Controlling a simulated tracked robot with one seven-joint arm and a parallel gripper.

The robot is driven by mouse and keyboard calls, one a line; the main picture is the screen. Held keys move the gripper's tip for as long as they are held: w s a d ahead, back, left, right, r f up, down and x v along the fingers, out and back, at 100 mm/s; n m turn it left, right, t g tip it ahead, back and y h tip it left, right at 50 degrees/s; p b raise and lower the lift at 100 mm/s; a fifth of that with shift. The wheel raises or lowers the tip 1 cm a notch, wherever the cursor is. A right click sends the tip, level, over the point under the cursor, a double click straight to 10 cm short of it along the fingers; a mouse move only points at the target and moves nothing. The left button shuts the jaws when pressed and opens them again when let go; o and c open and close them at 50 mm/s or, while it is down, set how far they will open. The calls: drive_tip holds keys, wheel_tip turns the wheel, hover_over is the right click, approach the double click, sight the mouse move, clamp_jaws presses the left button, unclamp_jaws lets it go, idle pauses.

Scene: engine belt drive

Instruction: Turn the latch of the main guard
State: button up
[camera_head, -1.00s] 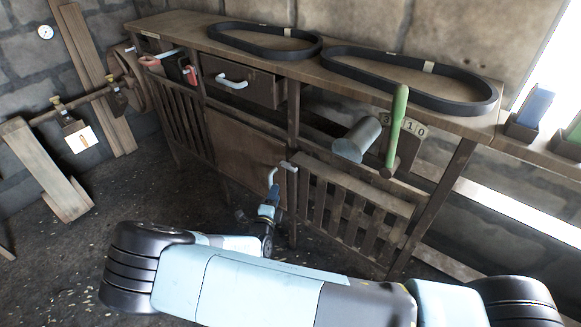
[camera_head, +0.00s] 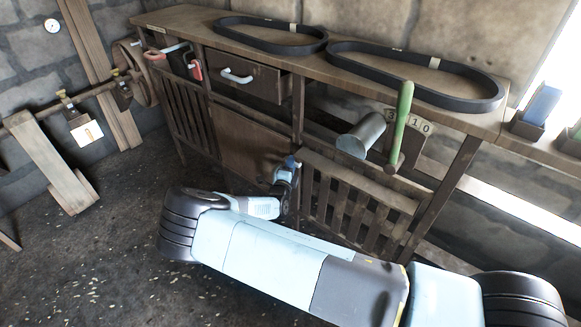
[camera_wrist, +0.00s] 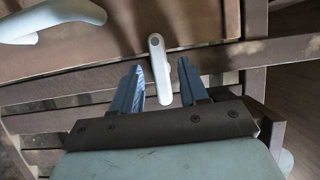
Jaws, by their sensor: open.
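The main guard (camera_head: 243,150) is a brown panel below the drawer; it also shows in the wrist view (camera_wrist: 112,42). Its latch (camera_wrist: 158,66) is a pale grey lever on a round pivot at the panel's edge, pointing down in the wrist view. My gripper (camera_wrist: 161,72) is open, with one blue finger on each side of the latch and a visible gap on both sides. In the head view my gripper (camera_head: 290,165) is in front of the panel's right edge and hides the latch.
A pale handle (camera_wrist: 52,18) sticks out left of the latch in the wrist view. A slatted guard (camera_head: 355,198) stands to the right. A green-handled lever (camera_head: 402,120) and a grey cylinder (camera_head: 362,137) stick out above it. Open floor (camera_head: 95,240) lies at left.

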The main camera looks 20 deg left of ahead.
clamp_jaws()
idle(0.4)
drive_tip(key=shift+f+m, duration=0.1)
drive_tip(key=shift+m, duration=0.2)
drive_tip(key=m+t+h, duration=0.1)
drive_tip(key=m+h, duration=0.1)
drive_tip(key=m, duration=0.5)
drive_tip(key=m+t+h, duration=0.1)
drive_tip(key=m+h, duration=0.2)
drive_tip(key=m, duration=0.4)
drive_tip(key=f+m+h, duration=0.1)
drive_tip(key=m+h, duration=0.2)
drive_tip(key=m, duration=0.4)
drive_tip(key=shift+w+a+m+t, duration=0.15)
drive_tip(key=shift+a+m+t, duration=0.15)
drive_tip(key=shift+t, duration=0.1)
drive_tip(key=shift+m+h, duration=0.3)
drive_tip(key=shift+h, duration=0.1)
